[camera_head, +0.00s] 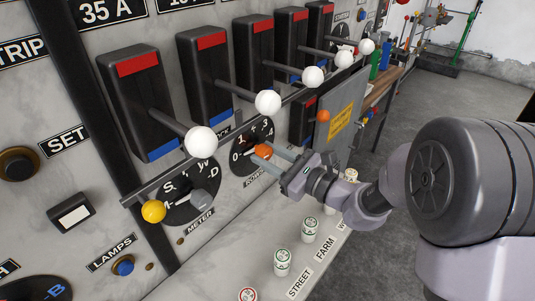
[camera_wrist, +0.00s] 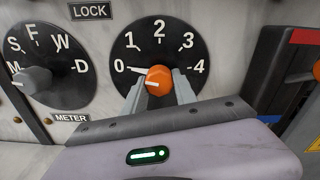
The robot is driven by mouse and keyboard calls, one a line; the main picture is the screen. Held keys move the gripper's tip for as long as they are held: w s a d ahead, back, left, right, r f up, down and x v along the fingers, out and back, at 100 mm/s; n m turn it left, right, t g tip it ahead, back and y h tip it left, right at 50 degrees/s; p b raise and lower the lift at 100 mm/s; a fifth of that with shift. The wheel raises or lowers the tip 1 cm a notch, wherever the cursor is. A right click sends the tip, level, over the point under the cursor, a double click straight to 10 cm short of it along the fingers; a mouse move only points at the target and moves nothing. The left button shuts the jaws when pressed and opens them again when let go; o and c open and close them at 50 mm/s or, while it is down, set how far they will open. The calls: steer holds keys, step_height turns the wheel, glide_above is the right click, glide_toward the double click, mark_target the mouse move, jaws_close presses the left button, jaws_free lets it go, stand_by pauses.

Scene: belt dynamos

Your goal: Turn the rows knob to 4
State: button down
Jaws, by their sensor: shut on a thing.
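The rows knob (camera_wrist: 159,79) is orange and sits at the centre of a black dial (camera_wrist: 160,42) marked 0 to 4. Its white mark points left, toward the 0. My gripper (camera_wrist: 158,88) is shut on the knob, with one finger on each side of it. In the head view the orange knob (camera_head: 263,150) shows at the tips of my gripper (camera_head: 270,156), and my wrist partly covers the area to the right of the dial (camera_head: 247,140).
A second dial with a grey METER knob (camera_wrist: 35,80) is at the left. Several white-balled levers (camera_head: 201,140) stick out above the dials, and a yellow ball (camera_head: 153,211) is at lower left. A ledge with labelled pegs (camera_head: 283,261) lies below.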

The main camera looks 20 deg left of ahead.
steer(key=m+p, duration=0.3)
steer(key=p, duration=0.1)
steer(key=shift+s+r, duration=0.1)
steer(key=shift+r, duration=0.1)
steer(key=m+p, duration=0.5)
steer(key=shift+s, duration=0.1)
steer(key=m+p, duration=0.3)
steer(key=p, duration=0.1)
steer(key=shift+a+m, duration=0.1)
steer(key=shift+m, duration=0.2)
steer(key=m+p, duration=0.4)
steer(key=p, duration=0.1)
steer(key=shift+s+r+m, duration=0.1)
steer(key=shift+m, duration=0.2)
steer(key=m+p, duration=0.3)
steer(key=shift+m, duration=0.3)
steer(key=m+p, duration=0.3)
steer(key=m, duration=0.1)
steer(key=shift+r+m, duration=0.1)
steer(key=shift+m, duration=0.2)
steer(key=m+p, duration=0.1)
steer(key=m, duration=0.2)
steer(key=shift+p, duration=0.4)
steer(key=shift+m+p, duration=0.6)
steer(key=shift+m, duration=1.5)
